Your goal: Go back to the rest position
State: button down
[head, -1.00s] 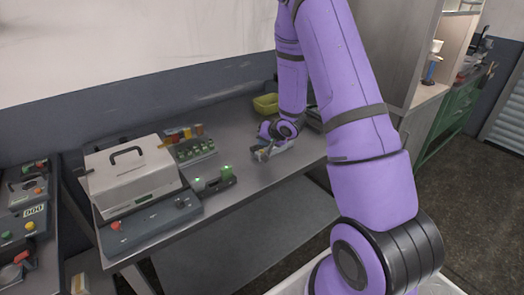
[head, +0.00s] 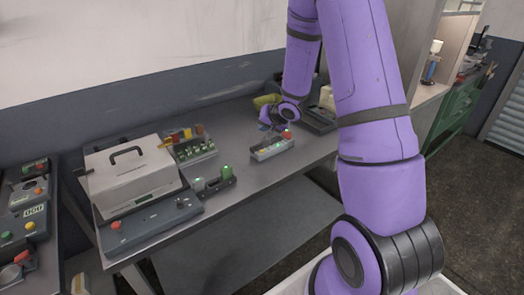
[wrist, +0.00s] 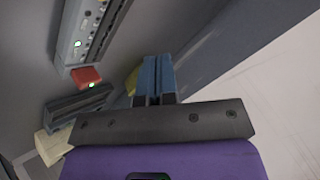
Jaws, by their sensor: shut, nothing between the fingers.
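My gripper (head: 267,128) is at the end of my purple arm over the back right part of the workbench (head: 245,172). In the wrist view its blue fingers (wrist: 154,76) are together with nothing between them. In the head view it is small and partly hidden by my wrist, just behind a small grey device with a red knob (head: 272,150). Whether it clears the bench is hard to tell.
A yellow-green bowl (head: 262,101) sits behind my wrist, partly hidden. A white lidded box (head: 130,172) stands on the left, with a board of green parts (head: 195,150) and a dark device with green lights (head: 214,184) beside it. A dark tray (head: 320,122) lies right.

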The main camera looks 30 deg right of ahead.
dwell(0.5)
jog(key=s+a+r+n+h, duration=0.1)
jog(key=s+a+r, duration=0.15)
jog(key=r, duration=0.45)
jog(key=s+a+r+g+h, duration=0.1)
jog(key=s+r, duration=0.3)
jog(key=r, duration=0.2)
jog(key=s+a+r+n+h, duration=0.1)
jog(key=s+r+h, duration=0.1)
jog(key=s+r, duration=0.35)
jog(key=s+a+r+n+g+y, duration=0.1)
jog(key=s+a+r, duration=0.2)
jog(key=s, duration=0.4)
jog(key=s+a+r+n+g+y, duration=0.1)
jog(key=s+a+r+n, duration=0.1)
jog(key=s+a, duration=0.2)
jog(key=s+a+r+n, duration=0.2)
jog(key=s+a+r, duration=0.1)
jog(key=s, duration=0.7)
jog(key=shift+s+a+r+g+y, duration=0.3)
jog(key=shift+a+g+y, duration=0.1)
jog(key=shift+a, duration=0.2)
